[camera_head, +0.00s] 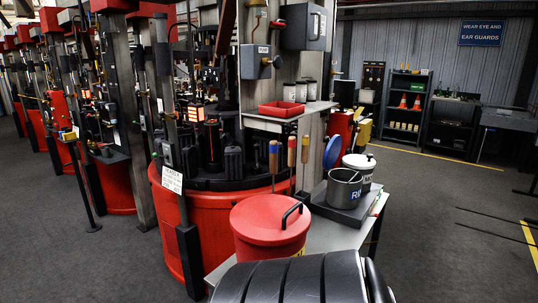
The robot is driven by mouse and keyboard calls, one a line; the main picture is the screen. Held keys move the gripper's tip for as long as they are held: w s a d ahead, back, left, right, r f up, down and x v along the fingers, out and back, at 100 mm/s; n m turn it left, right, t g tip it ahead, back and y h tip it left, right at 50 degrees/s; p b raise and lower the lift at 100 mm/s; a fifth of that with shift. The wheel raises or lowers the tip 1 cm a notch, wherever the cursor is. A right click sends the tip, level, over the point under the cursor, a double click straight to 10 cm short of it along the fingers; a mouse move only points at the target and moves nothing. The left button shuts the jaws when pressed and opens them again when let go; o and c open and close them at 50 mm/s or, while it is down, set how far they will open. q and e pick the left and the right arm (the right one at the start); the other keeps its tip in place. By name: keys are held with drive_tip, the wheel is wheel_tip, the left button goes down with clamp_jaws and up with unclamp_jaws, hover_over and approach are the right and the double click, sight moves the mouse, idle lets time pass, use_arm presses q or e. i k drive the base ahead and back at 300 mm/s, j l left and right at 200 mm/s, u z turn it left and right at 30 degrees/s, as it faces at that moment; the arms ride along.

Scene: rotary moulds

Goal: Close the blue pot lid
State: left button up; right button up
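The blue lid (332,152) stands up on edge, nearly vertical, at the back left of an open grey metal pot (343,188). The pot has blue lettering, only partly readable, on its front. A thin stick leans out of its open top. The pot stands on a dark flat block (337,210) at the right end of a grey table. The lid's hinge is too small to make out. Neither of my grippers shows in this view, and nothing is seen touching the lid or pot.
A white pot (358,168) with a closed lid stands just behind the grey pot. A large red lidded pot (270,224) stands in front, left. Tools with coloured handles (282,155) stand upright to the left. A black ribbed object (303,280) fills the bottom foreground. Floor at right is mostly open.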

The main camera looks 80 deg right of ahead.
sight(332, 152)
drive_tip(key=i+l+z, duration=0.1)
drive_tip(key=i+z, duration=0.2)
drive_tip(key=z, duration=0.15)
drive_tip(key=i+z, duration=0.25)
drive_tip(key=z, duration=0.15)
drive_tip(key=i+z, duration=0.3)
drive_tip(key=z, duration=0.15)
drive_tip(key=i+j+z, duration=0.25)
drive_tip(key=z, duration=0.2)
drive_tip(key=i+z, duration=0.15)
drive_tip(key=z, duration=0.3)
drive_tip(key=i+j+z, duration=0.1)
drive_tip(key=z, duration=0.3)
drive_tip(key=i+j+z, duration=0.15)
drive_tip(key=z, duration=0.3)
drive_tip(key=i+j+z, duration=0.15)
drive_tip(key=z, duration=0.3)
